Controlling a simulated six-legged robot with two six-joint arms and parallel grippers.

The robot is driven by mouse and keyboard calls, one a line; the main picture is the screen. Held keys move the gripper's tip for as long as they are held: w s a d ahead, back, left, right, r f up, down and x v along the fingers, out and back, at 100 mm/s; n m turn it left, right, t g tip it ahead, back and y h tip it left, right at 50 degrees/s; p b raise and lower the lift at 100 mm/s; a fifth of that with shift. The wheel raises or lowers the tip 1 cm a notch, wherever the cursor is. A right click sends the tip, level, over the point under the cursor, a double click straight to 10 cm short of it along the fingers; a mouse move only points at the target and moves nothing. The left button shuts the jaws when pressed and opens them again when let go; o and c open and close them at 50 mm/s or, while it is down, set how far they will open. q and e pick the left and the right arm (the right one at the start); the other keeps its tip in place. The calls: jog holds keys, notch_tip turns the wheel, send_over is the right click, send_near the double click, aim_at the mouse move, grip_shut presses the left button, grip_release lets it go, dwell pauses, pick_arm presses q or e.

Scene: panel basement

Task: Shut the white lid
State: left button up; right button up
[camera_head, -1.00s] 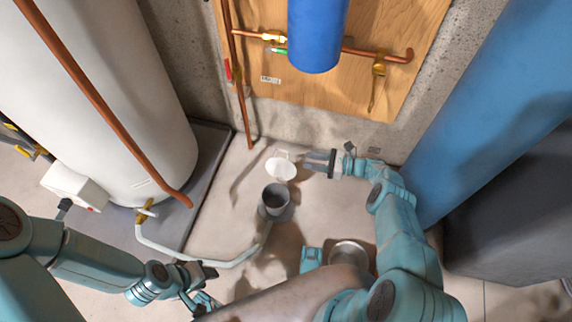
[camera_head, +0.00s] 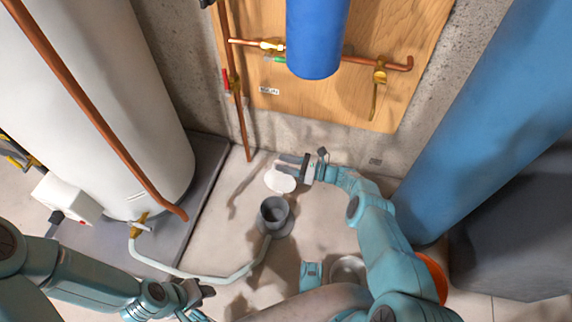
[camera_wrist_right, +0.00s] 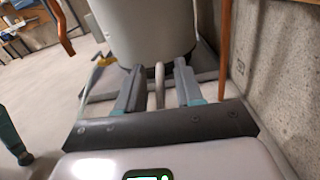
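The white lid (camera_head: 280,181) shows as a pale disc just behind the grey cylindrical pot (camera_head: 273,214) on the floor. The pot's mouth is uncovered and its dark inside shows. My right gripper (camera_head: 284,166) is at the lid's far edge, its fingers pointing left over it; I cannot tell whether they touch. In the right wrist view the two fingers (camera_wrist_right: 158,88) are apart, with a thin pale upright bar (camera_wrist_right: 160,84) seen between them. I cannot tell whether that bar is part of the lid. My left gripper (camera_head: 204,293) is low at the left, away from the pot, its opening unclear.
A white tank (camera_head: 120,110) stands on a dark plinth at the left. A pale hose (camera_head: 205,277) runs from its brass valve toward the pot. A copper pipe (camera_head: 239,120) and wooden panel (camera_head: 340,95) are behind. A large blue tank (camera_head: 490,120) is at the right.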

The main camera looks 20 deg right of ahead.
jog(key=shift+a+f, duration=0.1)
grip_shut()
jog(key=shift+w, duration=0.1)
